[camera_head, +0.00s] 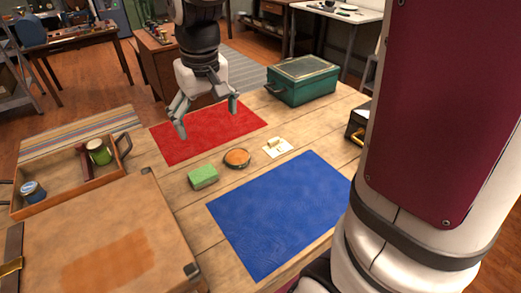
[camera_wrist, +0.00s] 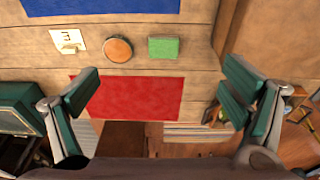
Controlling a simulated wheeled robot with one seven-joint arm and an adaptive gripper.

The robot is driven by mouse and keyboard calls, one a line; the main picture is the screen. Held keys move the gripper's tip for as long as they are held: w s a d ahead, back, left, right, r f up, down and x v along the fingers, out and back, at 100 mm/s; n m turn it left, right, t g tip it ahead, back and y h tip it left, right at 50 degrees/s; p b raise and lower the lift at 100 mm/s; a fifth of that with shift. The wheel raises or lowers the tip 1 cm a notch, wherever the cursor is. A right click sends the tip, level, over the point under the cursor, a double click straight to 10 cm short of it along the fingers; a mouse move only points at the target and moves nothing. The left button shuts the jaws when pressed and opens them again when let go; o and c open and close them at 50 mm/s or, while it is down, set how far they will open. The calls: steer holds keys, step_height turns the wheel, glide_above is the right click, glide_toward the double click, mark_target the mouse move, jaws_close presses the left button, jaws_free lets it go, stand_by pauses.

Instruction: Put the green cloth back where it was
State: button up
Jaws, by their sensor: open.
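The green cloth (camera_head: 203,176) is a small folded block lying on the wooden table, between the red mat (camera_head: 190,142) and the blue mat (camera_head: 285,212). It also shows in the wrist view (camera_wrist: 163,47), near the top centre, on bare planks. My gripper (camera_head: 207,122) is open and empty, held above the red mat, behind the green cloth in the head view. In the wrist view its two fingers (camera_wrist: 160,86) stand wide apart, with the red mat (camera_wrist: 135,98) visible between them. The gripper does not touch the cloth.
A round orange-brown item (camera_head: 237,158) and a cream card (camera_head: 277,147) with a small piece on it lie beside the cloth. A green metal box (camera_head: 303,80) stands at the back right. An open wooden tray (camera_head: 62,196) with jars and a large wooden case (camera_head: 105,240) occupy the left.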

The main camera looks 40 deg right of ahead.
steer(key=s+r+t, duration=0.1)
steer(key=s+r, duration=0.1)
steer(key=s, duration=0.8)
steer(key=s+r+t, duration=0.1)
steer(key=s+r, duration=0.2)
steer(key=s, duration=0.7)
steer(key=shift+s+t, duration=0.15)
steer(key=shift+t, duration=0.25)
